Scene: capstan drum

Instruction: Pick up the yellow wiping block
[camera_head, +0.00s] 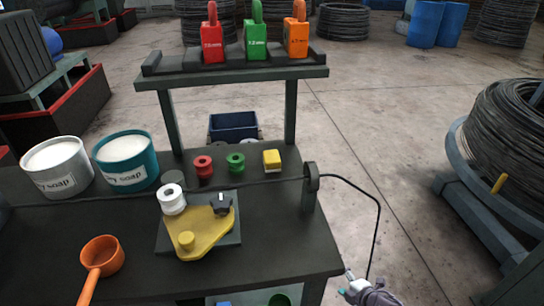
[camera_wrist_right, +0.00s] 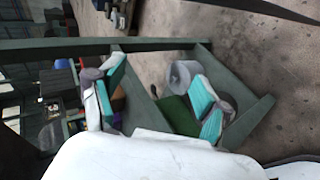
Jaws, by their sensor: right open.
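The yellow wiping block (camera_head: 272,160) sits upright on the dark workbench (camera_head: 285,235), near its back edge, to the right of a green spool. My right gripper (camera_head: 348,284) is low at the bench's front right corner, well apart from the block. In the right wrist view my right gripper (camera_wrist_right: 158,100) shows its two teal-padded fingers spread apart, with nothing held between them. I cannot make out the block in that view. My left gripper is not in view.
Red (camera_head: 203,167) and green (camera_head: 236,162) spools stand left of the block. A yellow plate fixture (camera_head: 205,235), soap buckets (camera_head: 125,160) and an orange ladle (camera_head: 101,255) occupy the bench. A raised shelf (camera_head: 230,75) stands behind. A black wire runs through a guide (camera_head: 311,178) at right.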

